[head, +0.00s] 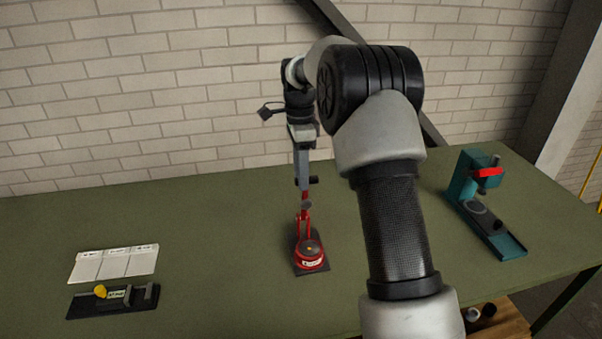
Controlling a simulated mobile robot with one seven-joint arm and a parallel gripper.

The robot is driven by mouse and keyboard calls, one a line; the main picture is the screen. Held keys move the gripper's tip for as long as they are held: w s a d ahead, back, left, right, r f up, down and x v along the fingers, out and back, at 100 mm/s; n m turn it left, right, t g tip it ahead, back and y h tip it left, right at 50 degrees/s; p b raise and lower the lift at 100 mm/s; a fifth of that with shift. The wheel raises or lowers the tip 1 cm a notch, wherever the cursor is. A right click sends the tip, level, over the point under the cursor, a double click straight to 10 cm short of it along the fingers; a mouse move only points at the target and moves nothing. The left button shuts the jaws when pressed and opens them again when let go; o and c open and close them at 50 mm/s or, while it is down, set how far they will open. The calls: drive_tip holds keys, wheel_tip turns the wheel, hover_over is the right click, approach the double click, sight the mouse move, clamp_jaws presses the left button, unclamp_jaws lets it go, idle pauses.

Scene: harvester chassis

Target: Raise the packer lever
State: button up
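A red device that looks like the packer (311,257) stands on a dark base plate at the middle of the green table. It has a round red body with a label. Thin red upright parts that may be its lever (304,222) rise behind the body, with a small dark round piece near the top. My gripper (303,182) hangs pointing down just above these red parts. The fingers are small and overlap the upper end of the device, so I cannot tell whether they touch or hold it.
A teal press (471,195) with a red handle stands at the right of the table. At the left lie a white sheet in three panels (115,263) and a black tray (85,308) with a yellow piece. A brick wall is behind. The table between is clear.

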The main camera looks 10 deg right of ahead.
drive_tip(key=shift+r, duration=0.15)
wheel_tip(320, 180, up, 17)
drive_tip(key=w, duration=0.1)
idle(0.5)
drive_tip(key=shift+w+r, duration=0.1)
drive_tip(key=shift+r, duration=0.1)
